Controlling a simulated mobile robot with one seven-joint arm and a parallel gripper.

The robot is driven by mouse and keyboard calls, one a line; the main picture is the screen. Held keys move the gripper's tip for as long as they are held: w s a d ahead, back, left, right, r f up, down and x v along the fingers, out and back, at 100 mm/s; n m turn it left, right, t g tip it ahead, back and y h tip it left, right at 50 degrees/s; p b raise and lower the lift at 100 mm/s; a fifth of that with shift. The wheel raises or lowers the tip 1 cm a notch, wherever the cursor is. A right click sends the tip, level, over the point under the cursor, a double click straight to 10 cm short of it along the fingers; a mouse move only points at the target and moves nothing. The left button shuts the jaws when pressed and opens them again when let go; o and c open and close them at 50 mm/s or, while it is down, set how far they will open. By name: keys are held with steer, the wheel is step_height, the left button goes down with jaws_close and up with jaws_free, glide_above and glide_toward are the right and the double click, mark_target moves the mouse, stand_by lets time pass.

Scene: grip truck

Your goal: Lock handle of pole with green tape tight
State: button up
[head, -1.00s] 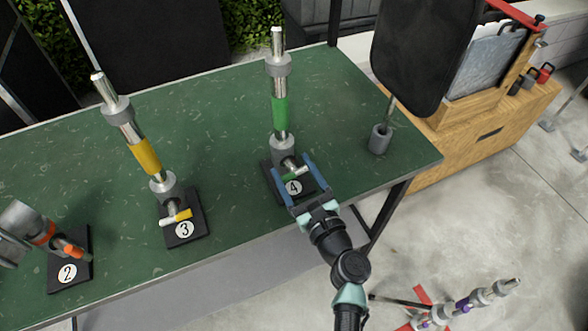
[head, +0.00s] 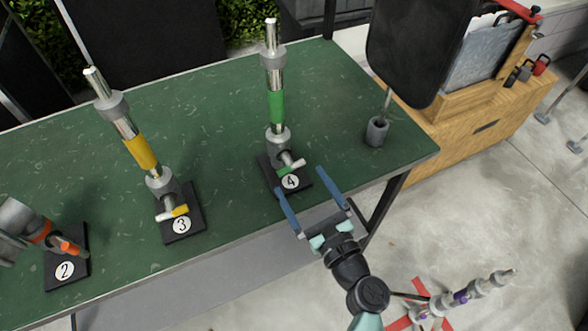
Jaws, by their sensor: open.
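The pole with green tape (head: 276,105) stands upright on a black base (head: 268,172) marked 4, near the right part of the green table. Its handle (head: 291,165) sticks out low on the pole toward the front right, with a pale tip and a green part below it. My gripper (head: 304,186) is open and empty, its two blue fingers pointing up the picture. It is to the front right of the handle and apart from it.
The yellow-taped pole (head: 141,152) stands on base 3 to the left, and an orange-taped pole (head: 40,231) on base 2 at the far left. A grey cylinder (head: 377,131) with a rod and black panel stands at the table's right. A purple-taped pole (head: 460,295) is lower right.

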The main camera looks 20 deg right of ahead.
steer(key=s, duration=0.7)
steer(key=shift+b, duration=0.3)
steer(key=shift+w+d, duration=0.1)
